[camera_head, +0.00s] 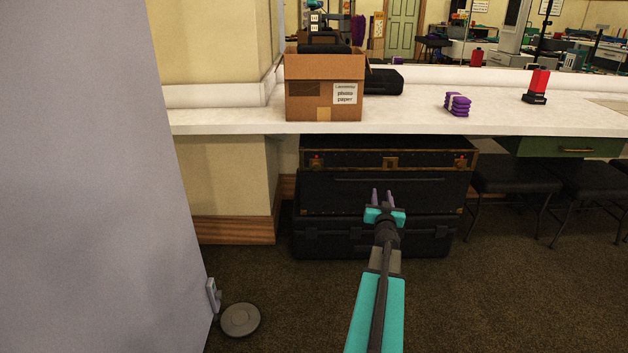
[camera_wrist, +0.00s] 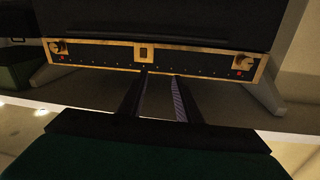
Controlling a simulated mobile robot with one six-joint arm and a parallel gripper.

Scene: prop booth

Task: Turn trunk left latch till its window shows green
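A black trunk (camera_head: 345,190) with brass-coloured edging stands under the white counter. Its left latch (camera_head: 316,161) and right latch (camera_head: 460,162) sit near the ends of the upper front edge, with a lock plate (camera_head: 390,163) between them. Both latches show red. The wrist view looks upside down, so the left latch appears at its right (camera_wrist: 242,61), with a red window (camera_wrist: 239,73), and the right latch at its left (camera_wrist: 58,46). My gripper (camera_head: 383,191) is open and empty in front of the trunk, right of the left latch. Its fingers (camera_wrist: 161,75) point toward the trunk's middle.
The trunk rests on another black case (camera_head: 370,238). The counter (camera_head: 420,118) overhangs above, carrying a cardboard box (camera_head: 324,100), purple stack (camera_head: 457,104) and red-topped item (camera_head: 538,88). Black stools (camera_head: 515,175) stand right. A grey panel (camera_head: 90,180) fills the left; carpet in front is open.

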